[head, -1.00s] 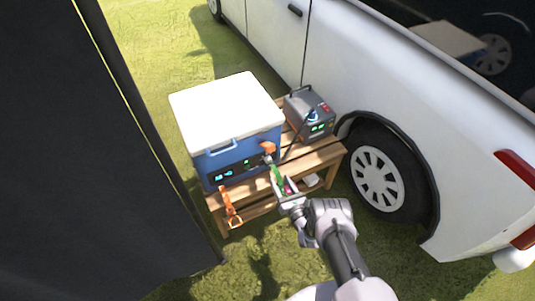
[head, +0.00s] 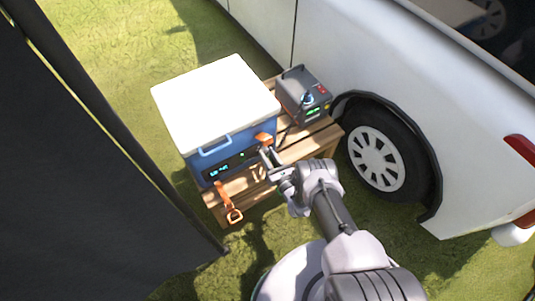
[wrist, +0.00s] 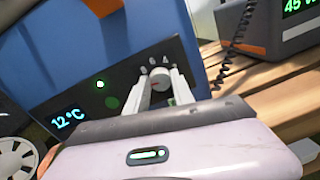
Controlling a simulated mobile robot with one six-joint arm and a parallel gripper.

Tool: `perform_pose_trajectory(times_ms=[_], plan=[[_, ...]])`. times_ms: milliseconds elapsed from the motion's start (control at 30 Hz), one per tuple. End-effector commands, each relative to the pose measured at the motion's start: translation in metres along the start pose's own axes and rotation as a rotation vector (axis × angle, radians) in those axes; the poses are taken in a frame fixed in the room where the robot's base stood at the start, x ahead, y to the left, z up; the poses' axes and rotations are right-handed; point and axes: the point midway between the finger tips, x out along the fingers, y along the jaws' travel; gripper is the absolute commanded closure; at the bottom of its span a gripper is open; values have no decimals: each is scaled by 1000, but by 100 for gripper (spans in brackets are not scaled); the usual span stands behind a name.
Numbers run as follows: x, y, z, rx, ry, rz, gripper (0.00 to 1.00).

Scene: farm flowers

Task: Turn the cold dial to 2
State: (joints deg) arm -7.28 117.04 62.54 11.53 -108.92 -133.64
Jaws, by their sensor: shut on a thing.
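My gripper (wrist: 158,92) is shut on the dial, one pale finger on each side, in the wrist view. In the head view my gripper (head: 268,158) is at the right part of the cooler's front, and the dial is hidden there. The panel's display (wrist: 69,118) reads 12°C.
The cooler stands on a slatted wooden table (head: 309,140). A grey power unit (head: 303,97) with a coiled cable stands to its right, near the white vehicle's wheel (head: 378,160). An orange strap (head: 229,203) hangs at the front left. A dark panel fills the left side.

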Motion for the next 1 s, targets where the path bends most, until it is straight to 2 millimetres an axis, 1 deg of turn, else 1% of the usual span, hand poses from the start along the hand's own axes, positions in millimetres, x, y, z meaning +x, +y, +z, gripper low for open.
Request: perform_pose_trajectory(times_ms=[33,67,100,300,467,667,1000], plan=[[0,0,0,0,0,0,92],[0,0,0,0,0,0,98],[0,0,0,0,0,0,100],[0,0,0,10,0,0,100],[0,0,1,59,2,0,100],[1,0,2,193,9,-1,100],[1,-2,3,512,27,-4,100]])
